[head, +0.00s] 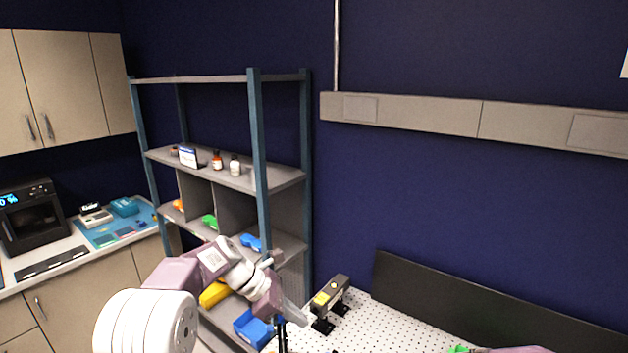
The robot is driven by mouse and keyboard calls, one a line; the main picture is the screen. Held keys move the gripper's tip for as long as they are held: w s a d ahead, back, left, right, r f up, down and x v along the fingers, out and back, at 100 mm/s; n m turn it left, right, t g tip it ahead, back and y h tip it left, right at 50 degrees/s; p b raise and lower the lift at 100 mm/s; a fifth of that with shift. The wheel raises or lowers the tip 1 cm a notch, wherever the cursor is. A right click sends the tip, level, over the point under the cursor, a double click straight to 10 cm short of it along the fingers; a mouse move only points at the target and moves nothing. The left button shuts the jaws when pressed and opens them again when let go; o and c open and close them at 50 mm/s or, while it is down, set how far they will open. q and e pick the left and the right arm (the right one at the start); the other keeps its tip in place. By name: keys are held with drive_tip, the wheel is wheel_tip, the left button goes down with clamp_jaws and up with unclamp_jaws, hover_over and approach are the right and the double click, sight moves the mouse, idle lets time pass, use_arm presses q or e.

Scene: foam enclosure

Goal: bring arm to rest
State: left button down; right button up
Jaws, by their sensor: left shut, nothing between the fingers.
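My left arm comes in from the lower left, in front of the shelf rack. My left gripper (292,314) is at its end, beside the left edge of the white perforated board. The gripper is shut and holds nothing. It points down to the right, near a dark device with a yellow label (330,297). A mauve part, probably of my right arm, shows at the bottom edge. My right gripper's fingers are not visible.
A shelf rack (256,150) with bottles and coloured bins stands behind my left arm. A blue bin (252,329) is close to the left gripper. The white perforated board (385,325) has clear room, with a black panel (470,300) behind it.

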use_arm(q)
drive_tip(key=s+a+f+m+y+b, duration=0.3)
drive_tip(key=s+a+f+m+b, duration=0.1)
drive_tip(key=s+a+f+m, duration=0.3)
drive_tip(key=s+a+f+m+y+b, duration=0.4)
drive_tip(key=s+a+f+m, duration=0.3)
drive_tip(key=s+f+m, duration=0.5)
drive_tip(key=s, duration=0.4)
drive_tip(key=shift+a+f+m+y, duration=0.2)
drive_tip(key=shift+a+m+y, duration=0.1)
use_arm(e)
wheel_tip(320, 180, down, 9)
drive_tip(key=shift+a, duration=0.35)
use_arm(q)
drive_tip(key=shift+s+d, duration=0.1)
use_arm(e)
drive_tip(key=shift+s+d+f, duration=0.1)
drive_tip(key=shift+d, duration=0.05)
